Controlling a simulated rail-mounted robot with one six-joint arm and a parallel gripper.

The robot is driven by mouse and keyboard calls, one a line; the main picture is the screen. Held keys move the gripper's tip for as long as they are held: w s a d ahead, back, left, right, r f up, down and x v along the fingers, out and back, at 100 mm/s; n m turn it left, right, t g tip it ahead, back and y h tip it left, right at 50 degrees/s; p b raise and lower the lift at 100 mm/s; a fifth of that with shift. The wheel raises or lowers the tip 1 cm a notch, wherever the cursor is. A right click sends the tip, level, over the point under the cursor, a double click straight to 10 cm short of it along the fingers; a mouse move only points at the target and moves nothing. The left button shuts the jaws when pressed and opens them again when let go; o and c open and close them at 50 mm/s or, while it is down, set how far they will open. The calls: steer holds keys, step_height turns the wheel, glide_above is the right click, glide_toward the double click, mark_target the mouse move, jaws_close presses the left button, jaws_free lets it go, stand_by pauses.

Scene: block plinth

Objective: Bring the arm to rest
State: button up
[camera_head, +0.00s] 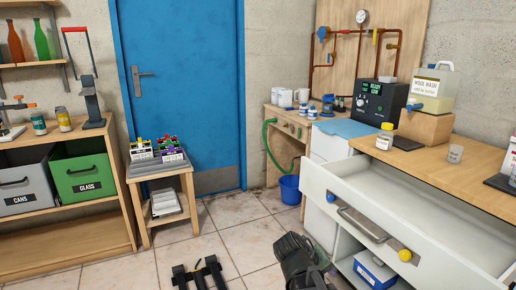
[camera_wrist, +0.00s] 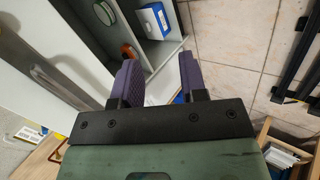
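My gripper shows in the wrist view (camera_wrist: 160,76) with its two purple fingers apart. The gap between them is empty, and I see nothing held. In the head view, a dark green part of my arm rises at the bottom edge, in front of the white cabinet; the fingertips cannot be made out there. The white drawer (camera_head: 330,194) stands pulled out at the right, with a grey bar handle (camera_head: 362,224) and a yellow knob (camera_head: 405,255) on its front. In the wrist view, my fingers appear near the cabinet's open lower shelf and the tiled floor.
A blue box (camera_head: 375,272) sits on the shelf under the drawer. A blue bucket (camera_head: 290,190), small stand (camera_head: 160,192) and shelf of bins (camera_head: 85,250) stand farther back.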

steer(key=s+a+f+m+g+y, duration=0.2)
steer(key=s+a+f+y, duration=0.2)
steer(key=s+y, duration=0.35)
step_height(320, 180, up, 30)
steer(key=d+p, duration=0.1)
steer(key=p, duration=2.8)
steer(key=shift+s+f, duration=0.25)
steer(key=shift+s, duration=0.05)
